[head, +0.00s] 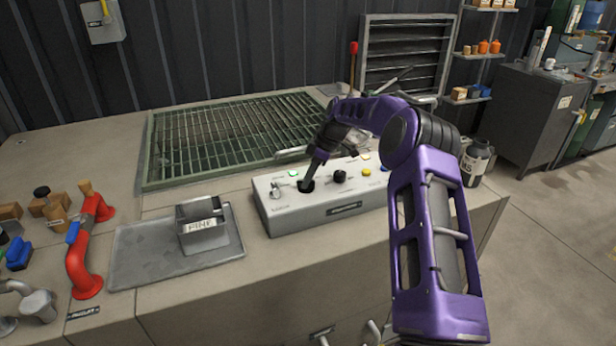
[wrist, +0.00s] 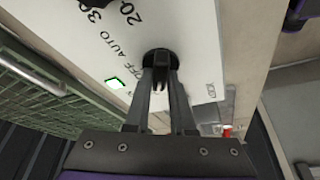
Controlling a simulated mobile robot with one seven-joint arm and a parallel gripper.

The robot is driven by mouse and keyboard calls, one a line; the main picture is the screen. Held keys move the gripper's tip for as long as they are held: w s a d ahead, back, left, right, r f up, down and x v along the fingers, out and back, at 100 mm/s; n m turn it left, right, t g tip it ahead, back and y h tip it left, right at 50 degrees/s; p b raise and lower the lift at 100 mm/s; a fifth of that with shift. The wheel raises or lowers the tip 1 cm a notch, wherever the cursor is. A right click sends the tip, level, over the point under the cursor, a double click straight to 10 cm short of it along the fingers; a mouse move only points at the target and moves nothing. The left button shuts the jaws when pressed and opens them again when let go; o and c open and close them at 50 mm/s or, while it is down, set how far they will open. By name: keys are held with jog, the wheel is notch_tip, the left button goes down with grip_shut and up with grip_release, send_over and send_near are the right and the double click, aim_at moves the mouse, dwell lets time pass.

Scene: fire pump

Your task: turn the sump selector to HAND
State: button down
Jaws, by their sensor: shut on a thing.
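The grey control box (head: 325,212) stands on the bench with its sloped white top facing up. The sump selector appears to be the black knob (wrist: 157,54) with "OFF" and "AUTO" printed beside it in the wrist view. In the head view this knob (head: 305,187) sits at my fingertips, partly hidden by them. My gripper (wrist: 161,78) is shut on the knob, one finger on each side; in the head view it (head: 309,179) comes down from above. The HAND mark and the pointer direction cannot be made out.
A second black knob (head: 340,176) and a yellow button (head: 366,172) lie to the right. A silver key-like switch (head: 276,193) is on the left. A metal holder (head: 203,236) and a red pipe (head: 82,262) stand left.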

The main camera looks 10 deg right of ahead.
dwell(0.4)
jog(key=c, duration=0.8)
grip_release()
jog(key=shift+o, duration=0.2)
jog(key=p+v, duration=0.1)
jog(key=v, duration=1.6)
jog(key=shift+r, duration=0.25)
